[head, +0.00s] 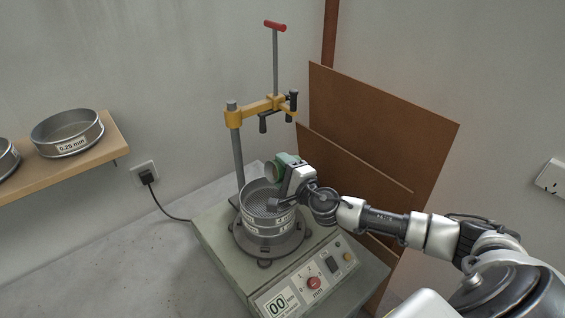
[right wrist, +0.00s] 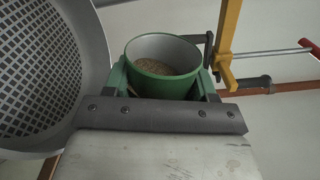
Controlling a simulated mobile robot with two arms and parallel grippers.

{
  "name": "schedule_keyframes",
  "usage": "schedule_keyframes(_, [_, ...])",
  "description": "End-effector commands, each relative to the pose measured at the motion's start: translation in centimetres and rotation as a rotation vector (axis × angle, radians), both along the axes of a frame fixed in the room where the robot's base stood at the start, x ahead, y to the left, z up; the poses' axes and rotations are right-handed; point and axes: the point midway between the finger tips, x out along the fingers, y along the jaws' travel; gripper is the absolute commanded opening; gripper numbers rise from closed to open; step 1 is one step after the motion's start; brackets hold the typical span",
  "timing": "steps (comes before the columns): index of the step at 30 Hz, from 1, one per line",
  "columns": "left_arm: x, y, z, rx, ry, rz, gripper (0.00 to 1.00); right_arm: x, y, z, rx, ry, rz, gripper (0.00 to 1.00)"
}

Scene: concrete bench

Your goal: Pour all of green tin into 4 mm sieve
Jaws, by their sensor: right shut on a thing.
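The green tin (right wrist: 165,65) is in my right gripper (right wrist: 165,85), which is shut on it. In the right wrist view the tin holds brownish grains and its mouth shows. In the head view the tin (head: 273,173) appears tilted at the upper edge of the top sieve, with my right gripper (head: 283,172) beside it. The top sieve (head: 265,205) sits on the shaker, with its mesh visible; the same mesh shows at left in the right wrist view (right wrist: 35,70). My left gripper is out of view.
The shaker (head: 225,240) has a yellow clamp arm (head: 255,112) on a post behind the sieve stack, close to the tin. A shelf (head: 75,162) at left holds a 0.25 mm sieve (head: 68,132) and another sieve. Brown boards (head: 385,130) lean behind my right arm.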

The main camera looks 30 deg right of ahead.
Motion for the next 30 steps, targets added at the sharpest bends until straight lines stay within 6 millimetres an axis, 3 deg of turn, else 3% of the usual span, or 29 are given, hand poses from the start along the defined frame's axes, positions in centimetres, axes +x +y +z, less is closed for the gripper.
schedule_keyframes(6, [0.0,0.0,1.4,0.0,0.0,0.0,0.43,0.0,0.3,-0.4,-0.175,-0.02,0.0,0.25])
schedule_keyframes(30, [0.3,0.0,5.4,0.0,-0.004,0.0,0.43,-0.1,1.3,0.0,-0.489,-0.051,0.0,0.25])
